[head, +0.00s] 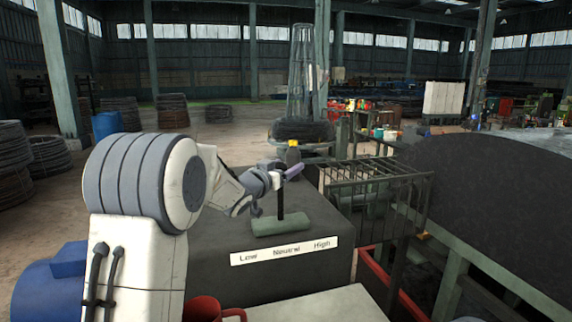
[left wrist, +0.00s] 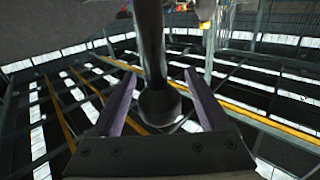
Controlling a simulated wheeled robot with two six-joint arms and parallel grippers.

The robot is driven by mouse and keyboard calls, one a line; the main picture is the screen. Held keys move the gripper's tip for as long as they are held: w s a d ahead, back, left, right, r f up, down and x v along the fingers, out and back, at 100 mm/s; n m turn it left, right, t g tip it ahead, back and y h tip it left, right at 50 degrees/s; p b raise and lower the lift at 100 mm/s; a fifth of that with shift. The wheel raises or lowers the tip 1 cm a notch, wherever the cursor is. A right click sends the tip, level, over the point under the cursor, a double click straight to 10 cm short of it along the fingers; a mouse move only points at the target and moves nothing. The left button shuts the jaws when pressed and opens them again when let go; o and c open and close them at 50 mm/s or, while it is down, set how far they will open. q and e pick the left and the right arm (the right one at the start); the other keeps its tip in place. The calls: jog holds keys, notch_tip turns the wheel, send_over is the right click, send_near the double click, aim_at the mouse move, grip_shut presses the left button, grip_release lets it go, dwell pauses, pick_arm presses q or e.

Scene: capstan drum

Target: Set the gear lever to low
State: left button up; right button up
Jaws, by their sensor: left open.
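The gear lever (head: 280,203) is a dark rod standing about upright from a green base (head: 281,226) on a dark box. A white label (head: 285,251) on the box front reads Low, Neutral, High from left to right. The lever stands roughly above Neutral. My left gripper (head: 284,175) is at the lever's top, which it hides in the head view. In the left wrist view the lever (left wrist: 150,45) and its round dark knob (left wrist: 160,106) lie between the open purple fingers of the left gripper (left wrist: 162,100), with gaps at both sides. My right gripper is not in view.
A dark bottle with a yellow top (head: 293,152) stands behind the lever. A red mug (head: 203,309) is at the front, by my left arm. A metal railing cage (head: 375,185) stands right of the box, and a large dark drum (head: 480,185) beyond it.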

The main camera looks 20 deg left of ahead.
pick_arm(q)
grip_shut()
dwell(1.4)
